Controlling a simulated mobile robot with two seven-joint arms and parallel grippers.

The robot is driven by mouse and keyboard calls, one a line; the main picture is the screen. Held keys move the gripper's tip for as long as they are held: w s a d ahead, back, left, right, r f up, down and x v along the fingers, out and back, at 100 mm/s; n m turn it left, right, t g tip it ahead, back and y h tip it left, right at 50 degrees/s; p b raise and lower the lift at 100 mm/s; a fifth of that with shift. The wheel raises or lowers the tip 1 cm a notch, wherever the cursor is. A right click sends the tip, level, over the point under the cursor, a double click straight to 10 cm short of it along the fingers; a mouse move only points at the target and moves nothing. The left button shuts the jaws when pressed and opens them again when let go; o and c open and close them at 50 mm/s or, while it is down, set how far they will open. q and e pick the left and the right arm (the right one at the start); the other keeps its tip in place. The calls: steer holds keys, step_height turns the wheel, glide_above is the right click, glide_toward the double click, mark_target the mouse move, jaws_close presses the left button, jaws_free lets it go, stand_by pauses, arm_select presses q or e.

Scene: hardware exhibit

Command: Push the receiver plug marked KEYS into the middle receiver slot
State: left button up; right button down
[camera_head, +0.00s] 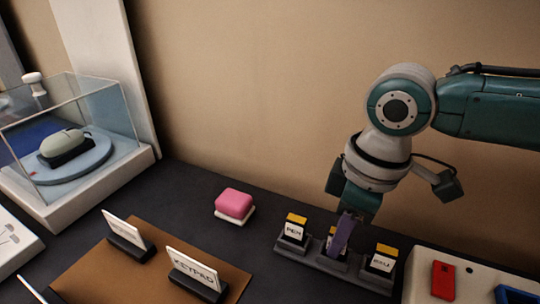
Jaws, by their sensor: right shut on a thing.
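A dark receiver base (318,262) with a row of slots stands at the lower right. A yellow-topped plug (294,230) with a white label stands in its left slot, and a similar plug (382,260) stands in its right slot; the small lettering is hard to read. My right gripper (341,238) points down over the middle slot, shut on a middle plug (331,236). The purple fingers cover most of that plug, so its marking and how deep it sits cannot be told. My left gripper is not in view.
A pink block (234,203) on a white base sits left of the receiver. A brown mat (100,275) holds two card stands, one reading KEYPAD (194,270). A white panel (418,281) bears a red piece (443,280). A glass case (105,110) stands at left.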

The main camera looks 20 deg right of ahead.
steer(key=c, duration=0.7)
jaws_free()
steer(key=shift+c, duration=0.2)
steer(key=shift+o, duration=0.3)
steer(key=o, duration=0.4)
step_height(320, 180, up, 3)
steer(key=p, duration=0.3)
steer(key=shift+p, duration=0.35)
step_height(320, 180, up, 4)
steer(key=p, duration=0.4)
steer(key=shift+p, duration=0.3)
